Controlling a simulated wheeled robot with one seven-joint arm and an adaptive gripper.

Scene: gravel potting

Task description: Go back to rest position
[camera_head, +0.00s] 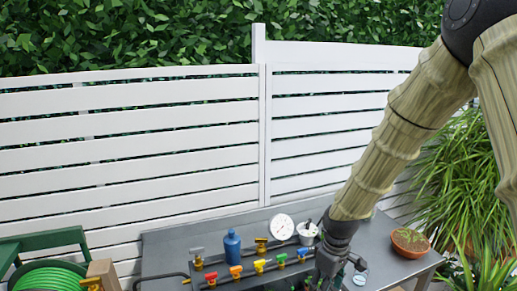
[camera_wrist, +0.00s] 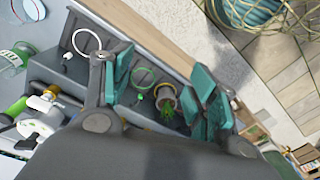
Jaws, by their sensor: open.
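My gripper (camera_head: 338,268) hangs low over the front right part of the grey table (camera_head: 175,242) in the head view; its fingertips are hard to make out there. In the wrist view my gripper (camera_wrist: 165,88) is open, with its two teal finger pads apart and nothing held between them. Past the gap between the pads, a small pot with a green plant (camera_wrist: 166,97) and a green-rimmed round item (camera_wrist: 143,77) show below. I cannot tell whether either touches a finger.
Several coloured valves (camera_head: 236,271), a blue bottle (camera_head: 232,244), a dial gauge (camera_head: 282,227) and a white cup (camera_head: 307,233) stand left of my arm. A terracotta bowl (camera_head: 410,242) is at right. A green hose reel (camera_head: 50,280) and white fence (camera_head: 130,130) border the table.

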